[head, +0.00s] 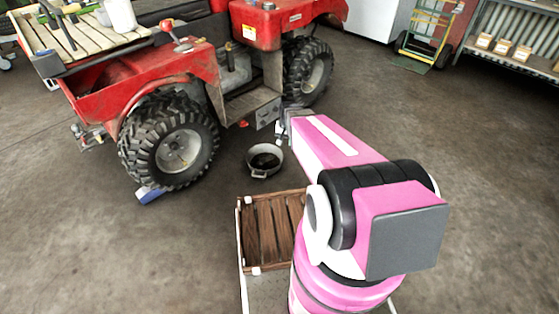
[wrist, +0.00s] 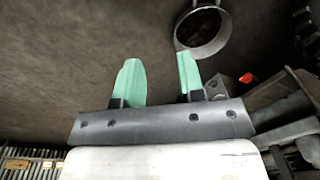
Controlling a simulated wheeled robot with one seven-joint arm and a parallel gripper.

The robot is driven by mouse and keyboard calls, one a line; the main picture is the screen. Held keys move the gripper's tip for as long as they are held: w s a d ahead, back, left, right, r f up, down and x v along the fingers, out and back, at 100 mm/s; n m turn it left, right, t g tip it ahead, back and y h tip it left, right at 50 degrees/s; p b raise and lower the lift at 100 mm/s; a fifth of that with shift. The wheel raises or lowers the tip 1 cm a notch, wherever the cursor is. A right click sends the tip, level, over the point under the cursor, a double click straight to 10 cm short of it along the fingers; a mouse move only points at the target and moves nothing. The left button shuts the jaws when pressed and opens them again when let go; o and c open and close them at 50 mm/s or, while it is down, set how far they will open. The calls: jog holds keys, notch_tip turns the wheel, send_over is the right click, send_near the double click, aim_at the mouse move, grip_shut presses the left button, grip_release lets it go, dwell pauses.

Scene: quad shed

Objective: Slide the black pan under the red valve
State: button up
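The pan (head: 264,161) is a round, shallow vessel with a dark inside and a pale grey wall and handles. It sits on the concrete floor beside the red quad. The red valve (head: 243,124) is a small red part low at the quad's underside, behind and left of the pan in the head view. In the wrist view the pan (wrist: 204,48) is at top right, and a small red part, likely the valve (wrist: 248,77), is below and right of it. My gripper (wrist: 160,65) has its two green fingers apart with nothing between them. The pan lies beyond the right finger.
The red quad (head: 185,65) stands at left and back, with a blue chock (head: 150,194) at its near wheel (head: 180,150). A slatted wooden deck (head: 270,232) is in front of my arm. A green hand truck (head: 428,38) and a shelf (head: 520,55) stand back right. The right floor is clear.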

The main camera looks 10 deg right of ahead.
jog(key=w+f+m, duration=0.4)
jog(key=w+f, duration=0.8)
jog(key=f, duration=0.4)
jog(key=m+t, duration=0.1)
jog(key=m, duration=0.2)
send_over(277, 171)
jog(key=s+d, duration=0.1)
jog(key=s, duration=0.1)
notch_tip(277, 171, down, 15)
jog(key=shift+w+d+f+m+y, duration=0.1)
jog(key=shift+d+f+m+y, duration=0.1)
jog(key=shift+m+y, duration=0.1)
jog(key=f, duration=0.3)
jog(key=w+a+f, duration=0.1)
jog(key=f, duration=0.6)
jog(key=shift+w+a+f, duration=0.15)
jog(key=shift+w+f, duration=0.1)
jog(key=shift+w, duration=0.15)
grip_shut()
